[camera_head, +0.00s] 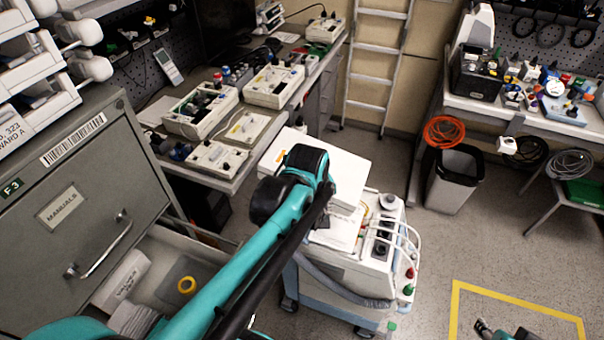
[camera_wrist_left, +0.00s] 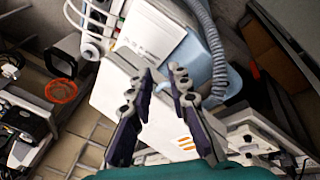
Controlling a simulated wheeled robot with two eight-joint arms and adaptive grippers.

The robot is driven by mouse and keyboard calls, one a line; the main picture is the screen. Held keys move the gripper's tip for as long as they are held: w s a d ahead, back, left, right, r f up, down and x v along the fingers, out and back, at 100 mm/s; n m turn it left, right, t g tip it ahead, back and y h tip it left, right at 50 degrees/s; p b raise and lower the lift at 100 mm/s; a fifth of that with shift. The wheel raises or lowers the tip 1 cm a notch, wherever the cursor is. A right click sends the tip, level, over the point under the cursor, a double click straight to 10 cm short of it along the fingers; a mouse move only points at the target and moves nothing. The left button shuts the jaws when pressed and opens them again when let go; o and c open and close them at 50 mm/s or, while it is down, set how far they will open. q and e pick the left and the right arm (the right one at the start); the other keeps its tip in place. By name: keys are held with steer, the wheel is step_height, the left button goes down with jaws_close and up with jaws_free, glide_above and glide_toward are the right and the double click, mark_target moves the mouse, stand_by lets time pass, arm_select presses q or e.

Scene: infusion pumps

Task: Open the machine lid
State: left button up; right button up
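The white machine (camera_head: 372,258) stands on a wheeled cart in the middle of the head view, with a grey hose and cables. Its flat white lid (camera_head: 345,178) shows behind my left arm; how far it stands open I cannot tell. In the left wrist view the lid (camera_wrist_left: 112,92) lies below the fingers, with the machine's white body (camera_wrist_left: 152,30) beyond. My left gripper (camera_wrist_left: 162,72) is open, its two fingertips apart over the lid's edge; contact is unclear. In the head view its fingers are hidden by the arm. My right gripper (camera_head: 495,330) barely shows at the bottom edge.
A grey drawer cabinet (camera_head: 85,190) with an open drawer stands close on the left. A workbench with several devices (camera_head: 275,85) is behind the machine.

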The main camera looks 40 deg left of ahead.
arm_select(q)
steer(key=w+a+r+n+g+p, duration=0.2)
steer(key=a+r+n+p, duration=0.25)
steer(key=a+n, duration=0.35)
steer(key=f, duration=0.3)
steer(key=w+f+b, duration=0.1)
steer(key=f, duration=0.1)
steer(key=f+b, duration=0.1)
steer(key=f, duration=0.2)
steer(key=shift+w+a+f, duration=0.15)
steer(key=shift+a+f, duration=0.15)
steer(key=shift+f, duration=0.05)
arm_select(e)
step_height(320, 180, up, 4)
steer(key=shift+r, duration=0.2)
arm_select(q)
jaws_close()
